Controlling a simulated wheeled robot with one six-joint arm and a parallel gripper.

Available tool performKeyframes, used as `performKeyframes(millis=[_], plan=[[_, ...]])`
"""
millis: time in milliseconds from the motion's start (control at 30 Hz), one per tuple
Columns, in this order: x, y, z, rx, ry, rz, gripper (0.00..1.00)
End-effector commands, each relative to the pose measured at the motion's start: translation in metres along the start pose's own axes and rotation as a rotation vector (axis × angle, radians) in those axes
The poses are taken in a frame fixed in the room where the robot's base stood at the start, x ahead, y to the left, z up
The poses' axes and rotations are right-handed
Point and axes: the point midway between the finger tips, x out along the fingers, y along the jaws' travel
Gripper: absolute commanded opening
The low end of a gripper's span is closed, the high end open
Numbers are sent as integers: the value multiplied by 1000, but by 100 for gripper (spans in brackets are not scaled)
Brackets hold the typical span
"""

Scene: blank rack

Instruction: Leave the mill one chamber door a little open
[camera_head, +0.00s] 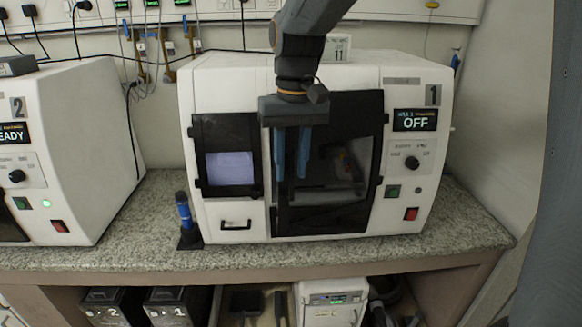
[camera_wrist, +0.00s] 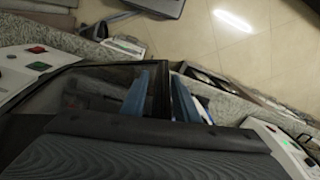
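Mill one (camera_head: 405,215) is the white machine in the middle of the head view, marked 1, with its display reading OFF. Its dark-framed, glazed chamber door (camera_head: 376,150) is on the right half of its front. My gripper (camera_head: 291,176) hangs before the door's left side, its two blue fingers pointing down and spread apart. In the wrist view, the door's black free edge (camera_wrist: 161,88) runs between my fingers (camera_wrist: 162,97), and its glass (camera_wrist: 95,90) extends left. Gaps show beside the edge, so I see no firm grip. How far the door stands open is hard to tell.
Mill two (camera_head: 80,150) stands to the left, its display ending in "READY". A blue-and-black upright tool (camera_head: 185,215) stands on the granite counter (camera_head: 150,225) between the mills. Counter shows free in front of mill one. Black boxes (camera_head: 180,300) and a white device (camera_head: 332,300) are underneath.

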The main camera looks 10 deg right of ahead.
Motion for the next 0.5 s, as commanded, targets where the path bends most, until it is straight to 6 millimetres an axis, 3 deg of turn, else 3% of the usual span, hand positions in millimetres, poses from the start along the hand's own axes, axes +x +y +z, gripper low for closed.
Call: performKeyframes(millis=[300, 500], plan=[[-48, 0, -1, 0, 5, 0, 28], [-69, 0, 0, 0, 2, 0, 28]])
